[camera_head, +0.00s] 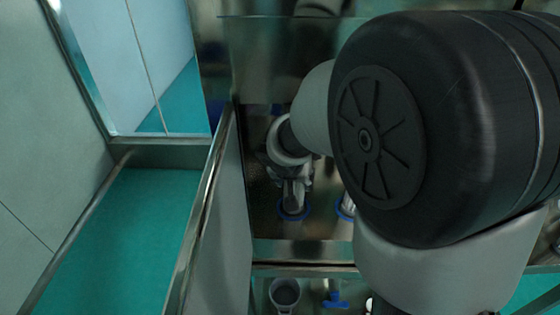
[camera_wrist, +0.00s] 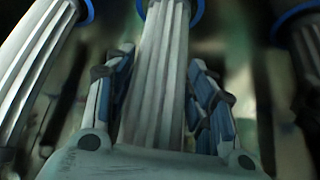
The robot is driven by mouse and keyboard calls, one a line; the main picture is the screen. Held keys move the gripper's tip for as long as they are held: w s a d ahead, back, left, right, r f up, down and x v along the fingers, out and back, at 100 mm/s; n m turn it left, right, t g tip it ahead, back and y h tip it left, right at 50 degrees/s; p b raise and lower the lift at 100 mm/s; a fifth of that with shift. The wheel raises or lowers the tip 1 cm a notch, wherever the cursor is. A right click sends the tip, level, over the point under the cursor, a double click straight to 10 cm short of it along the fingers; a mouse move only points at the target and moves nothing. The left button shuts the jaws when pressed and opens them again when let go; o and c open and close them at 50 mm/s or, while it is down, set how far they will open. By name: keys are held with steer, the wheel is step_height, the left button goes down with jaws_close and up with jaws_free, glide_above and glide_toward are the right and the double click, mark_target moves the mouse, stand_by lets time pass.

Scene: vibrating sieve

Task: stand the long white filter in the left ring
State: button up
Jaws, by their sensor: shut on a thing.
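My gripper (camera_wrist: 160,85) is shut on a long white ribbed filter (camera_wrist: 162,50), which runs between its two blue-padded fingers in the wrist view. The far end of this filter meets a blue ring (camera_wrist: 197,12) at the top of that view; I cannot tell whether it is fully seated. In the head view my gripper (camera_head: 296,188) points down over the left blue ring (camera_head: 292,216), and the held filter is mostly hidden. Another white filter (camera_head: 349,203) stands in the blue ring to the right, partly covered by my arm.
In the wrist view, ribbed white filters stand close on the left (camera_wrist: 38,60) and right (camera_wrist: 308,50) of my gripper. A metal frame edge (camera_head: 305,250) runs in front. Below it are a grey cup (camera_head: 285,292) and a blue fitting (camera_head: 336,300). A grey panel (camera_head: 222,240) borders the left.

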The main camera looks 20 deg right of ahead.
steer(key=shift+f, duration=0.15)
steer(key=o, duration=1.2)
steer(key=shift+c, duration=0.2)
steer(key=p+v, duration=0.2)
steer(key=v, duration=0.9)
steer(key=s+a+r+n+y, duration=0.1)
steer(key=s+a+n, duration=0.2)
steer(key=s, duration=0.7)
steer(key=s+a+r+n+y, duration=0.1)
steer(key=s+a+n+y, duration=0.1)
steer(key=s, duration=0.8)
steer(key=shift+a+r+n+g+y, duration=0.2)
steer(key=shift+a+n+g+y, duration=0.15)
steer(key=shift+n, duration=0.55)
steer(key=shift+s, duration=0.1)
